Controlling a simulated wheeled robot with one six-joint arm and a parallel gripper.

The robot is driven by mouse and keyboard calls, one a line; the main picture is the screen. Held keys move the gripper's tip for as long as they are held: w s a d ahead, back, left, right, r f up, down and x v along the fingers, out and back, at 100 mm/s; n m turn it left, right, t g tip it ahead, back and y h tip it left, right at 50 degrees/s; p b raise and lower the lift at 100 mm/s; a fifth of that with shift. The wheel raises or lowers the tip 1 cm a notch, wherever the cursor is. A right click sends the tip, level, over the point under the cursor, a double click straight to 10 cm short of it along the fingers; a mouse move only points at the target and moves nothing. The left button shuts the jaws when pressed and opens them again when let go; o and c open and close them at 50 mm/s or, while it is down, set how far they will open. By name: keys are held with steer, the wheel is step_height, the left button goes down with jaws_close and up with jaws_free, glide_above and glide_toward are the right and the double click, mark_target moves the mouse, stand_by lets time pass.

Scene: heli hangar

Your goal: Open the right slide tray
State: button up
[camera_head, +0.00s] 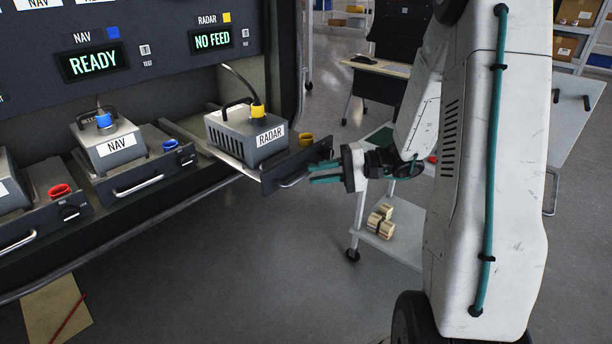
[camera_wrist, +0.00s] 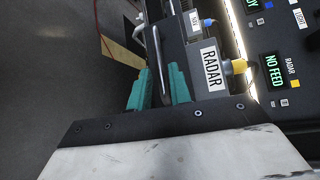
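The right slide tray (camera_head: 275,178), carrying a grey box (camera_head: 240,138) labelled RADAR, stands out from the rack on its rail, farther than the NAV tray. Its silver handle (camera_head: 294,182) is on the dark front panel. My gripper (camera_head: 318,173) is at the right end of this handle, its two teal fingers apart. In the wrist view, my gripper (camera_wrist: 160,85) has a finger on each side of the handle bar (camera_wrist: 157,55), with gaps showing. Contact with the handle is not clear. A yellow plug (camera_head: 258,110) with a cable sits on the RADAR box.
The NAV tray (camera_head: 140,182) and another tray (camera_head: 40,226) are to the left. The displays read READY (camera_head: 93,63) and NO FEED (camera_head: 212,40). A white cart (camera_head: 385,245) stands behind my arm.

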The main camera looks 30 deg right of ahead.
steer(key=shift+v, duration=1.75)
steer(key=s+a+g+h, duration=0.3)
steer(key=s+g, duration=0.1)
steer(key=s, duration=0.2)
steer(key=s+a+g+h, duration=0.2)
steer(key=s+a+g, duration=0.2)
steer(key=s+g, duration=0.15)
steer(key=s+a+r+n+t+h, duration=0.3)
steer(key=s+a+r+n+h, duration=0.2)
steer(key=s+r+n+h, duration=0.2)
steer(key=s+r+h, duration=0.2)
steer(key=s+r, duration=0.1)
steer(key=s, duration=0.1)
steer(key=shift+s+r+t+h, duration=0.3)
steer(key=shift+r+t, duration=0.05)
